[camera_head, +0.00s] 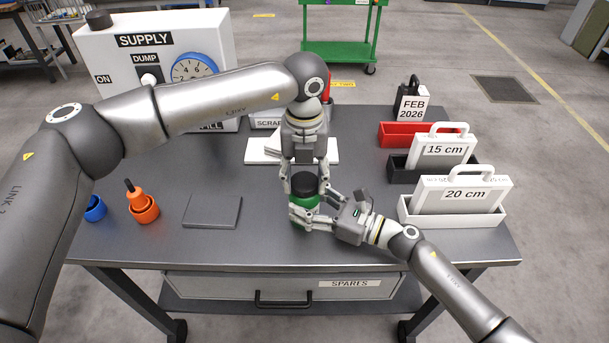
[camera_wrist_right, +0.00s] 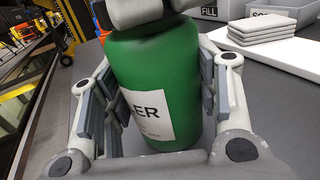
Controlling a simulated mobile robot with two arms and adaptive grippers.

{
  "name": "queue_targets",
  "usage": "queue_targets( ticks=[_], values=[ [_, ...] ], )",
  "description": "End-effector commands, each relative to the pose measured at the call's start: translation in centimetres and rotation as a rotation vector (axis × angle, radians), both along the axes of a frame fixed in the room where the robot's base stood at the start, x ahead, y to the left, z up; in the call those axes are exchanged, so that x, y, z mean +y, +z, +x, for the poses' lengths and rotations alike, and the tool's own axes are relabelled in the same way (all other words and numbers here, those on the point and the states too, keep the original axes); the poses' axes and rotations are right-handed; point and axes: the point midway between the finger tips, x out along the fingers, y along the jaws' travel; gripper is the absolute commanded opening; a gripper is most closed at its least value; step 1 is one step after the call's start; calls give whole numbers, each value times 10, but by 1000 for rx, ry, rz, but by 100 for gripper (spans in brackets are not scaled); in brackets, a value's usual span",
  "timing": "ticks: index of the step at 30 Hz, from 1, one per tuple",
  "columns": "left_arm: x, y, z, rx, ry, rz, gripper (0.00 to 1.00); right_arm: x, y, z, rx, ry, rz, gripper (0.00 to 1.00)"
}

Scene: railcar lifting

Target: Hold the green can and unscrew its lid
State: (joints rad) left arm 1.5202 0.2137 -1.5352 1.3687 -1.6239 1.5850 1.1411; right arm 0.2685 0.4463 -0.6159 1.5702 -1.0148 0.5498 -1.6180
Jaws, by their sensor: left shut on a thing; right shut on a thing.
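The green can (camera_head: 308,202) stands upright on the grey table near its front middle, with its black lid (camera_head: 304,181) on top. My left gripper (camera_head: 305,188) reaches down from above and is shut on the lid. My right gripper (camera_head: 302,212) comes in from the front right, low and level, and is shut on the can body. In the right wrist view the can (camera_wrist_right: 155,70) stands between the fingers with a white label facing the camera. The left gripper's fingers hide the lid there.
A white supply box (camera_head: 150,45) with a blue dial stands at the back left. An orange cup (camera_head: 144,209) and a grey plate (camera_head: 212,211) lie left of the can. White stacked pads (camera_head: 262,150) are behind. Labelled trays with 15 cm (camera_head: 442,150) and 20 cm (camera_head: 462,195) plates stand at right.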

Motion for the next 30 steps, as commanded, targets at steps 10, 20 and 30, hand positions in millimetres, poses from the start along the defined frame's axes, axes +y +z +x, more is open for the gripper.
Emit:
queue_targets(
  ticks=[10,20,30],
  values=[
    [0,0,0,-1,16,0,20,0,-1,0,1,0,-2,0],
    [0,1,0,-1,15,0,20,0,-1,0,2,0,-1,0],
    [0,10,0,-1,15,-1,20,0,-1,0,2,0,-1,0]
  ],
)
